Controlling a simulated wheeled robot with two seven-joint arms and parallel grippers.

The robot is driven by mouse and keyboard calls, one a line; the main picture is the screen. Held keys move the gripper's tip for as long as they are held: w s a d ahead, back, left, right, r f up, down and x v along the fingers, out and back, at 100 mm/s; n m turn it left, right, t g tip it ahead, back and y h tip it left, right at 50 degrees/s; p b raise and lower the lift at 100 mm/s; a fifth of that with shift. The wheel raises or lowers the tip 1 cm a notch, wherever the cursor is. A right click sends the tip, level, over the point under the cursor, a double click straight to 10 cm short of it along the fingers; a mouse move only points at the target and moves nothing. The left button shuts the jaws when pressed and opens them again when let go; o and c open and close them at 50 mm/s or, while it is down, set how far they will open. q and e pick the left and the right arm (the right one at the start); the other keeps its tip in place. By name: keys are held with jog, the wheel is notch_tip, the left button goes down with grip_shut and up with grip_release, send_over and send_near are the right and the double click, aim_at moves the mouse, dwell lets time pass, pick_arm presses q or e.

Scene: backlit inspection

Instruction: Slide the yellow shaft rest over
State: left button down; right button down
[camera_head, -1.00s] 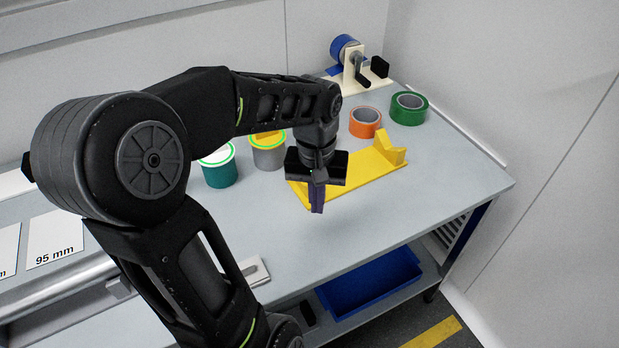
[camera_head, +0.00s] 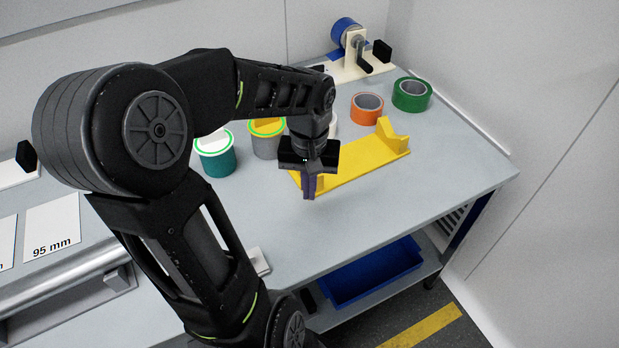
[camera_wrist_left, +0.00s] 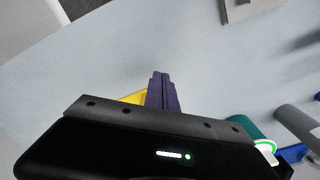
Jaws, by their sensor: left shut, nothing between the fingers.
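The yellow shaft rest (camera_head: 361,164) lies on the grey table in the head view, a long flat base with an upright notched block at its right end. My left gripper (camera_head: 309,193) is shut and empty, fingers pointing down at the rest's left end, partly hiding it. I cannot tell whether the fingers touch the rest. In the left wrist view the shut fingers (camera_wrist_left: 162,88) show in the middle, with a bit of the yellow rest (camera_wrist_left: 133,97) beside them on the left. My right gripper is not in view.
A teal cup (camera_head: 216,156) and a grey-yellow cup (camera_head: 266,140) stand left. The table (camera_head: 420,185) is clear in front and right.

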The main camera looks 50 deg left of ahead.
pick_arm(q)
notch_tip(320, 180, down, 6)
jog(key=shift+r, duration=0.15)
jog(key=shift+w+a+p, duration=0.45)
jog(key=shift+w+a, duration=0.55)
jog(key=shift+w, duration=0.25)
jog(key=shift+w+a, duration=0.25)
jog(key=shift+w, duration=0.05)
jog(key=shift+w+a, duration=0.6)
jog(key=shift+w, duration=0.15)
